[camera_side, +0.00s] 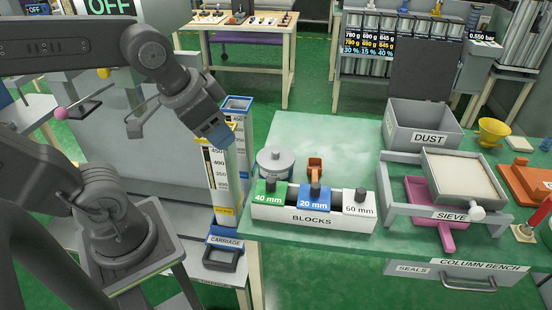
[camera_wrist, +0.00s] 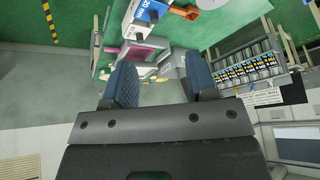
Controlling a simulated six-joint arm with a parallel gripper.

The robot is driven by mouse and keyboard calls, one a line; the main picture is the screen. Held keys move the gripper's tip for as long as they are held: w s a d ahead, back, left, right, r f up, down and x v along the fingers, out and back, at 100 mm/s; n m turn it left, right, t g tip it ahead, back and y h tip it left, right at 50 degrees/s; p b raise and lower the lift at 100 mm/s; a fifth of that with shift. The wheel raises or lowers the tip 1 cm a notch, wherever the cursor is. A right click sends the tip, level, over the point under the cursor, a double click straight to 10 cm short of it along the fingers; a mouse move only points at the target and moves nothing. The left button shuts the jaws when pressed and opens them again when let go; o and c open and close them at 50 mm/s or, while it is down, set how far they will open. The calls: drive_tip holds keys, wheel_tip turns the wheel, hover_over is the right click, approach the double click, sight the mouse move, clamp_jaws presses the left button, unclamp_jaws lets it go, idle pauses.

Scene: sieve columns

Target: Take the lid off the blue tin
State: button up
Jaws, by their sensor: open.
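A round, lidded tin (camera_side: 275,164) with a knob on top stands on the green bench near its left edge. It looks grey or faintly blue-grey, and its lid (camera_side: 275,155) sits on it. I see no plainly blue tin. My gripper (camera_side: 215,136) is left of the tin and above bench height, beside the tall column. In the wrist view my gripper (camera_wrist: 160,72) has its two blue-padded fingers apart, with nothing between them.
The tall scaled column (camera_side: 224,175) stands close to my gripper. The blocks rack (camera_side: 310,217) is in front of the tin, and an orange scoop (camera_side: 314,168) lies to its right. The sieve (camera_side: 450,215) and dust box (camera_side: 428,137) are further right. The bench behind the tin is clear.

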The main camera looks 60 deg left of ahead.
drive_tip(key=w+a+f+m+g, duration=0.1)
drive_tip(key=w+a+m, duration=0.1)
drive_tip(key=w+m, duration=0.25)
drive_tip(key=w+a+m+g, duration=0.1)
drive_tip(key=w+a+m, duration=0.2)
drive_tip(key=w, duration=0.3)
drive_tip(key=m+g+y, duration=0.1)
drive_tip(key=m+g, duration=0.2)
drive_tip(key=m, duration=0.9)
hover_over(276, 152)
drive_tip(key=f, duration=1.9)
drive_tip(key=shift+s+d+f, duration=0.2)
drive_tip(key=shift+s, duration=0.15)
drive_tip(key=shift+w+a+f, duration=0.1)
drive_tip(key=shift+w+f, duration=0.05)
drive_tip(key=shift+f, duration=1.25)
drive_tip(key=shift+w+a+f, duration=0.1)
drive_tip(key=shift+w+f, duration=0.05)
drive_tip(key=shift+f, duration=1.2)
drive_tip(key=shift+c, duration=0.5)
clamp_jaws()
